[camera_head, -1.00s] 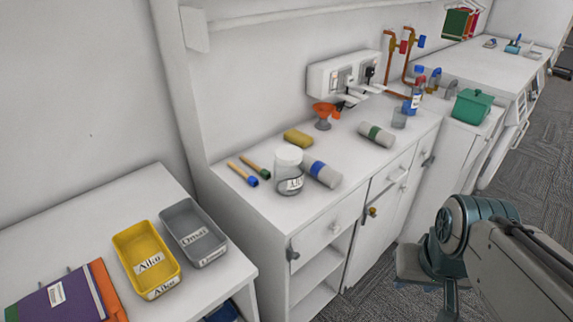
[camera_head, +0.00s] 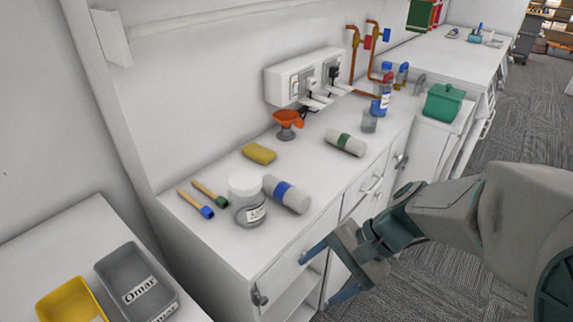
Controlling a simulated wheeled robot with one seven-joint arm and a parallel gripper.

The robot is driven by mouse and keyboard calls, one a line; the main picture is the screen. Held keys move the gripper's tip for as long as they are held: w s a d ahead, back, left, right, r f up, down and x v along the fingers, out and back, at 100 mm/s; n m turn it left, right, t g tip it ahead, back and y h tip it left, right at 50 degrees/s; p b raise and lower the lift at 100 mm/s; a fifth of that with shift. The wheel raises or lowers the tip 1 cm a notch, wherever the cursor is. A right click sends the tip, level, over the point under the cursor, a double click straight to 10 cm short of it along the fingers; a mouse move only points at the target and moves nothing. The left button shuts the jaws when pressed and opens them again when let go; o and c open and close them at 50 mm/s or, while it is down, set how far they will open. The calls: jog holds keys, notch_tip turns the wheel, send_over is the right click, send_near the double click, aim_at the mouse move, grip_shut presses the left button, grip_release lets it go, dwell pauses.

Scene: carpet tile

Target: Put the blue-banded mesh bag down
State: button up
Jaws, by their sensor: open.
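The blue-banded mesh bag (camera_head: 287,194) is a grey-white roll with a blue band. It lies on its side on the white counter (camera_head: 221,246), right beside a clear jar with a white lid (camera_head: 247,199). My gripper (camera_head: 329,273) is open and empty. Its two blue-green fingers are spread in front of the cabinet, to the lower right of the bag and apart from it in the picture. A similar roll with a green band (camera_head: 345,143) lies farther back on the counter.
Two blue- and green-tipped sticks, a yellow sponge (camera_head: 259,153) and an orange-topped stand (camera_head: 287,123) are near the bag. Grey (camera_head: 137,284) and yellow (camera_head: 71,302) trays sit on the lower left surface. A green box (camera_head: 443,102) stands at the right. Carpet is open beyond.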

jog(key=w+a+m+t+y+b, duration=0.1)
jog(key=w+a+m+t+y, duration=0.15)
jog(key=w+m+y, duration=0.45)
jog(key=m+t+b, duration=0.1)
jog(key=m+t, duration=0.9)
jog(key=m, duration=0.1)
send_near(293, 190)
jog(key=shift+h, duration=0.4)
jog(key=x, duration=0.3)
jog(key=p+x, duration=0.1)
jog(key=shift+s+a+r, duration=0.15)
jog(key=shift+a+r, duration=0.15)
jog(key=shift+a, duration=0.05)
jog(key=shift+f+p+x, duration=0.2)
jog(key=shift+p+x, duration=0.2)
jog(key=shift+x, duration=1)
jog(key=shift+f+p+x, duration=0.15)
jog(key=shift+p+x, duration=0.2)
jog(key=shift+x, duration=1.1)
jog(key=shift+d, duration=0.1)
jog(key=c, duration=1.1)
jog(key=shift+r, duration=0.1)
jog(key=shift+c, duration=0.2)
